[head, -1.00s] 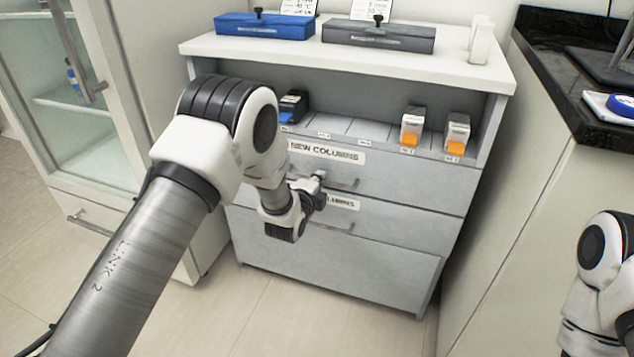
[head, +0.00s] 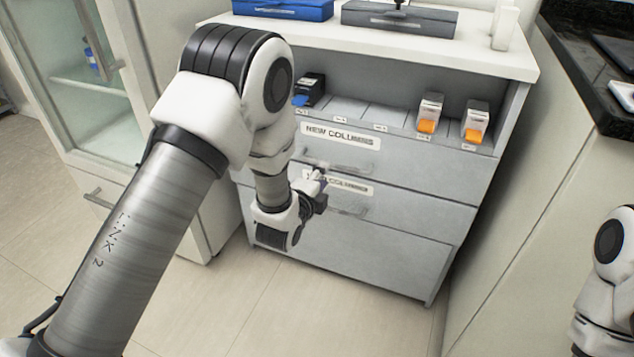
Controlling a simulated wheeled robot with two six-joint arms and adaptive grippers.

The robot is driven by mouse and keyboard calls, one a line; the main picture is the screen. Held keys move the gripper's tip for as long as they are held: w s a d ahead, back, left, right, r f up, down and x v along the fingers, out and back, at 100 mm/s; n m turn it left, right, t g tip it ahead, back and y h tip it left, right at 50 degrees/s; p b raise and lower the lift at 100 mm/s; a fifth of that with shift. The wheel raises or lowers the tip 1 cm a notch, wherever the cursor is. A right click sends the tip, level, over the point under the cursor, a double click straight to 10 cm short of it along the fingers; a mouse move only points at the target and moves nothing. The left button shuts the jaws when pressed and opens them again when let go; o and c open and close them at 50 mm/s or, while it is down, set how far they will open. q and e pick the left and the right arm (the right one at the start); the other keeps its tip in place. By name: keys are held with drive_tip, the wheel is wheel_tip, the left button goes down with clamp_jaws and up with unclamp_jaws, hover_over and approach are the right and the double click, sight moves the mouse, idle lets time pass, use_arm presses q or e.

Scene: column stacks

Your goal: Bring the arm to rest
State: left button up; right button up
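My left arm reaches in from the lower left across the front of the grey drawer cabinet (head: 400,250). My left gripper (head: 318,190) is small and dark, in front of the drawers near their handles. Its fingers are too small and partly hidden to tell whether they are open or shut. I cannot tell whether it touches a handle. Only part of my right arm shows at the lower right edge; its gripper is out of view.
The upper drawer (head: 400,165) is labelled NEW COLUMNS, and the drawers look shut. A black box with blue (head: 309,90) and two white-orange boxes, one at the right (head: 475,121), stand on the shelf. A glass-door cabinet (head: 90,90) is left, a dark counter (head: 590,60) right. Floor in front is clear.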

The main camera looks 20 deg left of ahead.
use_arm(q)
drive_tip(key=v, duration=0.3)
drive_tip(key=shift+s, duration=0.25)
drive_tip(key=s+a+f+n+g+y, duration=0.15)
drive_tip(key=s+f+g, duration=0.25)
drive_tip(key=s+f, duration=0.55)
drive_tip(key=s+a+f+n+g+h, duration=0.1)
drive_tip(key=s+a+f+n+g, duration=0.15)
drive_tip(key=s+f, duration=0.65)
drive_tip(key=s+f+n+g, duration=0.45)
drive_tip(key=s+n, duration=0.25)
drive_tip(key=s, duration=0.2)
drive_tip(key=s+f+n+g, duration=0.4)
drive_tip(key=s+n+g, duration=0.1)
drive_tip(key=s+n, duration=0.35)
wheel_tip(320, 180, up, 32)
drive_tip(key=p, duration=3.2)
drive_tip(key=shift+d+m, duration=0.3)
drive_tip(key=shift+m, duration=0.05)
